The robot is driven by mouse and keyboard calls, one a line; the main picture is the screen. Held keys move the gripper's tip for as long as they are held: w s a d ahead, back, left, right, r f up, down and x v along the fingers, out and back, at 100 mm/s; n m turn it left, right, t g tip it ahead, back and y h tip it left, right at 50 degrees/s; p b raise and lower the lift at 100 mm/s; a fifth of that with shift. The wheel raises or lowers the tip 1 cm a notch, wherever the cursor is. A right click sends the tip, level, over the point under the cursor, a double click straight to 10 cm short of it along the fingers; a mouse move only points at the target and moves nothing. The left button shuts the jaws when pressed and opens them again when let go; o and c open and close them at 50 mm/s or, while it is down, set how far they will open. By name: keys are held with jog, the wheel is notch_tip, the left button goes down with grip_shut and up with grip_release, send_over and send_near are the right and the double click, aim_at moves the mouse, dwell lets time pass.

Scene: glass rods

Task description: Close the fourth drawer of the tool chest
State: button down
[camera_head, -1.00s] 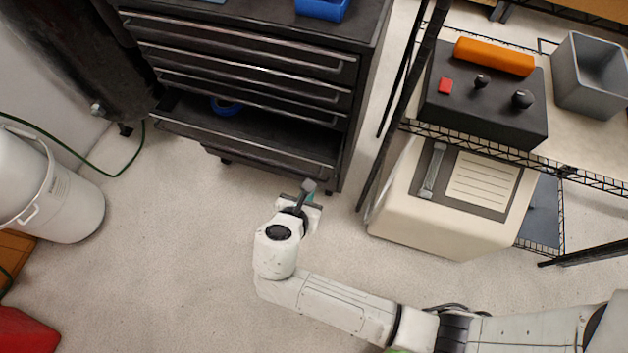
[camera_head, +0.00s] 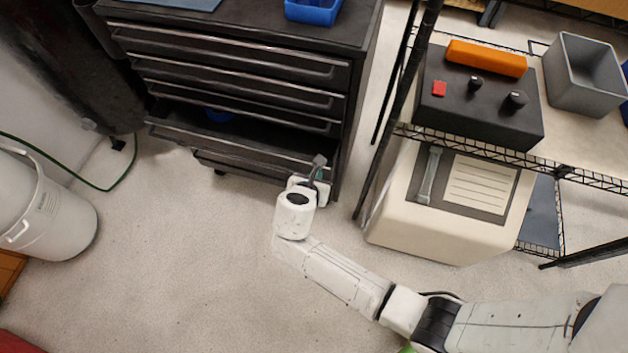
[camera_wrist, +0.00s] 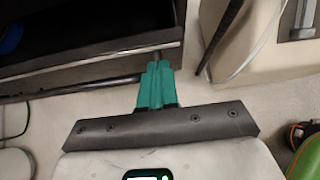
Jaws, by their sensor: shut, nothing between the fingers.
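The black tool chest (camera_head: 365,60) stands at the top left of the head view. Its fourth drawer (camera_head: 240,148) is partly open, with its front edge sticking out past the closed drawers above. A blue ring-shaped item (camera_head: 218,115) lies inside, partly hidden by the drawer above; a blue piece also shows in the wrist view (camera_wrist: 10,38). My gripper (camera_head: 319,167) is at the right end of this drawer's front. In the wrist view its teal fingers (camera_wrist: 157,72) are shut and empty, with tips at the drawer front (camera_wrist: 90,62); contact is hard to confirm.
A wire shelf (camera_head: 480,155) with a black control box (camera_head: 480,110) and grey bin (camera_head: 585,75) stands on the right. A beige machine (camera_head: 440,220) sits beneath. A white-grey canister (camera_head: 45,205) is at left. The floor before the chest is clear.

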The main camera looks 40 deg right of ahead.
jog(key=w+d, duration=0.1)
jog(key=d, duration=0.1)
jog(key=w+d+p, duration=0.1)
jog(key=w+d, duration=0.2)
jog(key=d, duration=0.1)
jog(key=shift+w+d+p, duration=0.1)
jog(key=shift+w+p, duration=0.2)
jog(key=shift+s, duration=0.1)
